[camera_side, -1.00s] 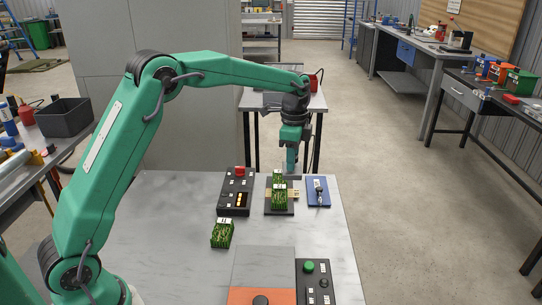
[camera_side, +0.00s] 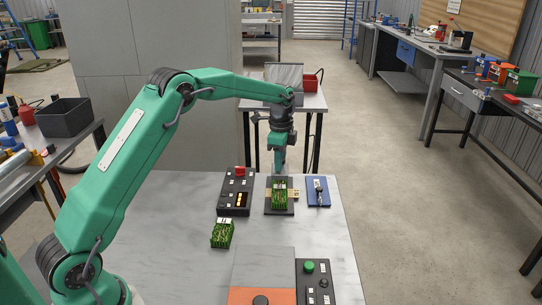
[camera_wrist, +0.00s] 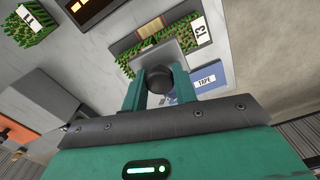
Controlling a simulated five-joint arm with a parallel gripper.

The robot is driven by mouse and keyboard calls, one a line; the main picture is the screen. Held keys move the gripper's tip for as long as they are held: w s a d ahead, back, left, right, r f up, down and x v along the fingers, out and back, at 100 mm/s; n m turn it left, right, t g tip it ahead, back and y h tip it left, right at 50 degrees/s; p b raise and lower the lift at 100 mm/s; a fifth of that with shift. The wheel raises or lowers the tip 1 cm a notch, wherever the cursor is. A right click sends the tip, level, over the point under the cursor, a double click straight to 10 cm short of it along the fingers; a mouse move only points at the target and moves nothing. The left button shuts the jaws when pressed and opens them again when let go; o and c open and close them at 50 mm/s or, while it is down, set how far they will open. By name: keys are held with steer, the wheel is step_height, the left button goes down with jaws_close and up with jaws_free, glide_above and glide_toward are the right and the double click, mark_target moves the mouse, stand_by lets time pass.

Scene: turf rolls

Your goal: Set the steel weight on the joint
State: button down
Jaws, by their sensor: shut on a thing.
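My gripper (camera_wrist: 160,90) is shut on the dark round knob of the steel weight (camera_wrist: 156,77). The weight's grey plate lies in front of the fingers in the wrist view and covers part of the green turf (camera_wrist: 187,27). In the side view my gripper (camera_side: 279,166) is over the far end of the turf (camera_side: 279,197) on its dark board. A tan strip (camera_side: 295,195) shows at the turf's side, and also in the wrist view (camera_wrist: 150,29). I cannot tell whether the weight touches the turf. The joint itself is hidden or too small to make out.
A loose turf piece (camera_side: 222,235) lies on the bench left of the board. A black box with a red button (camera_side: 236,192) stands left, and a blue tape pad (camera_side: 318,192) right. A grey and orange unit (camera_side: 262,296) and a button box (camera_side: 313,280) are nearer.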

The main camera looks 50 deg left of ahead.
steer(key=shift+f, duration=1.7)
steer(key=shift+f, duration=0.1)
steer(key=c, duration=1.1)
jaws_free()
steer(key=shift+f, duration=0.1)
step_height(320, 180, up, 12)
steer(key=shift+f, duration=0.15)
steer(key=shift+r, duration=0.35)
